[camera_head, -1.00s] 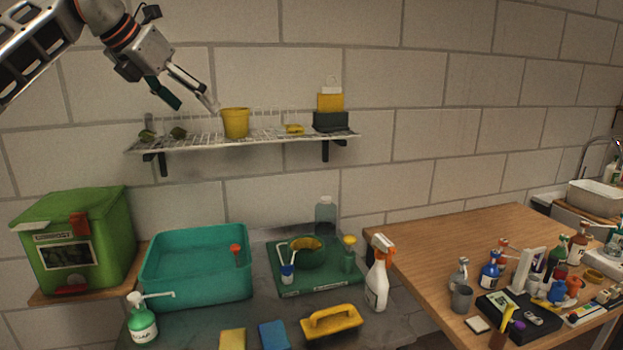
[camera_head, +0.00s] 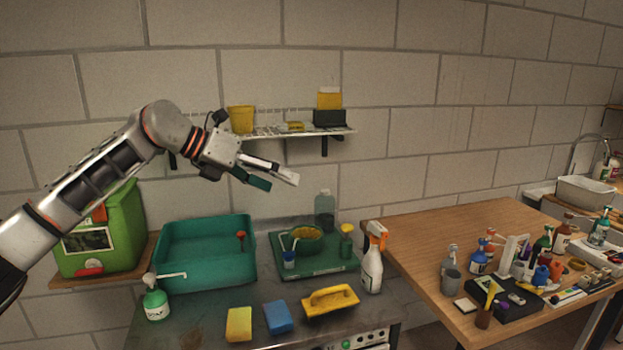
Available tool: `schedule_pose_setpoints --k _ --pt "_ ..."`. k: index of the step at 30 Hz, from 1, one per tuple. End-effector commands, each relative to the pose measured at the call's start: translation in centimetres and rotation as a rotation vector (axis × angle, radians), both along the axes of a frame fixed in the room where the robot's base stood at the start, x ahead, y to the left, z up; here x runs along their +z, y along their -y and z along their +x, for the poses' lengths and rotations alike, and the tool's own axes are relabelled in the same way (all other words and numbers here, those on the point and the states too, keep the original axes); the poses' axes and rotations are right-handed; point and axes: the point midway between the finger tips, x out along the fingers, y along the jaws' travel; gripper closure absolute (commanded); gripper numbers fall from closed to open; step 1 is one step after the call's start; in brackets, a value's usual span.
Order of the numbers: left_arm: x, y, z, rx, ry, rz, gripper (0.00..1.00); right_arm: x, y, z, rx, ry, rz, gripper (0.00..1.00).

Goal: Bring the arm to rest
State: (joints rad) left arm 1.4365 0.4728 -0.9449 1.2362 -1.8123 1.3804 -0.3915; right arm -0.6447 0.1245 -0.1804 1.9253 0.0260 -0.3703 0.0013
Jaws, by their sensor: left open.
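My left arm comes in from the left edge. Its gripper (camera_head: 277,180) is open with nothing between its fingers. It hangs in the air in front of the wall, below the wire shelf and above the green tray (camera_head: 284,271). The yellow pot (camera_head: 241,119) stands upright on the wire shelf (camera_head: 290,133), apart from the gripper. My arm hides the shelf's left part. My right gripper does not show.
Below are a teal basin (camera_head: 205,287), a green box (camera_head: 118,235), a soap bottle (camera_head: 156,303), a yellow trowel (camera_head: 330,302) and a spray bottle (camera_head: 372,265). The wooden table (camera_head: 430,226) at right has clear wood at its back left and several bottles at its right.

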Motion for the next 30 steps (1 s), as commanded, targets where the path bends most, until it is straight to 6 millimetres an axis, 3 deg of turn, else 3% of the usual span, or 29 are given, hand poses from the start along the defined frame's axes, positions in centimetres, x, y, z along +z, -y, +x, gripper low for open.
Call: schedule_pose_setpoints --k 1,6,10,14,19,23,30 --pt "-2.3 1.9 -0.9 -0.029 -0.040 -0.070 0.25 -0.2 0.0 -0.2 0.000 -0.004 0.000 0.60" --pt "-6.6 6.8 -3.9 -0.073 -0.164 -0.333 0.25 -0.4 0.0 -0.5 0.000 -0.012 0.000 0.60" --pt "-8.9 9.0 -5.9 -0.060 -0.273 -0.542 0.25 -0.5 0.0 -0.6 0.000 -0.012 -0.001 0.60" --pt "-11.1 9.8 -7.4 -0.009 -0.393 -0.751 0.25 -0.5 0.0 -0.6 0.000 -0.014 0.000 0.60" --pt "-14.2 9.1 -8.6 0.116 -0.561 -1.016 0.25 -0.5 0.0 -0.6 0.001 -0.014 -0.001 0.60" --pt "-17.4 7.2 -9.1 0.251 -0.695 -1.204 0.25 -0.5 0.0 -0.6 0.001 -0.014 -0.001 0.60" --pt "-26.1 1.9 -10.8 0.587 -0.946 -1.502 0.25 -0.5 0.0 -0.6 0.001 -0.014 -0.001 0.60"
